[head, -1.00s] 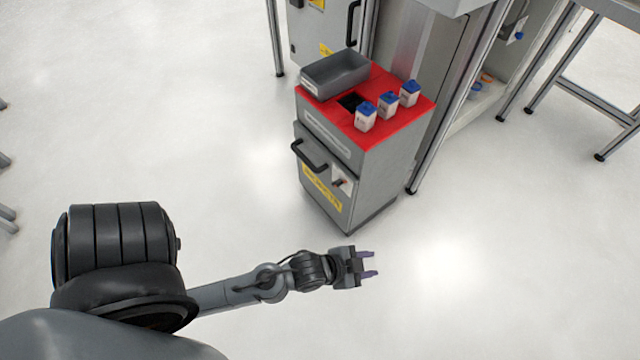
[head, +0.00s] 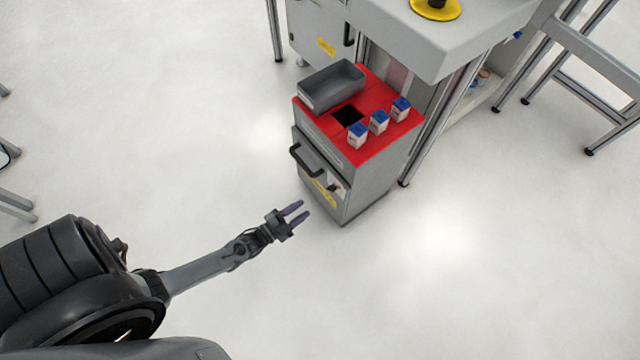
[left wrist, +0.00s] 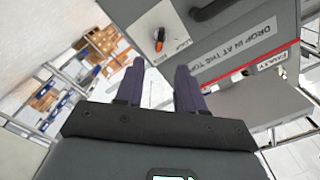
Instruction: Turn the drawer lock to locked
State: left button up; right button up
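The drawer lock is a small knob on a white plate on the grey cabinet front, beside the black handle (head: 307,160). In the head view the lock (head: 335,188) is small and its setting is unclear. In the left wrist view the knob (left wrist: 160,38) shows orange and dark on its white plate; the lettering is too small to read. My left gripper (head: 303,209) is open and empty, in front of the cabinet and apart from the lock. In the left wrist view its two purple fingers (left wrist: 160,66) are spread below the knob. My right gripper is not in view.
The cabinet's red top (head: 385,143) holds a grey bin (head: 332,88), a dark square opening and three blue-capped white containers (head: 379,122). A grey bench (head: 455,45) stands behind at right. The floor (head: 450,270) around the cabinet's front is clear.

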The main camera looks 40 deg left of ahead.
aim_at(329, 191)
pick_arm(q)
jog(key=w+b, duration=0.1)
jog(key=w, duration=0.2)
jog(key=w+d+b, duration=0.1)
jog(key=w, duration=0.2)
jog(key=w+b, duration=0.1)
jog(key=w, duration=0.2)
jog(key=shift+w+d+b, duration=0.3)
jog(key=shift+w+b, duration=0.05)
jog(key=shift+b, duration=0.05)
jog(key=shift+w+r, duration=0.1)
jog(key=shift+w, duration=0.35)
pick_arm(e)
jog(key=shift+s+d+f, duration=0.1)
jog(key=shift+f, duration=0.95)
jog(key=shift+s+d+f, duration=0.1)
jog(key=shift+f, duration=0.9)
pick_arm(q)
jog(key=shift+c, duration=0.4)
grip_shut()
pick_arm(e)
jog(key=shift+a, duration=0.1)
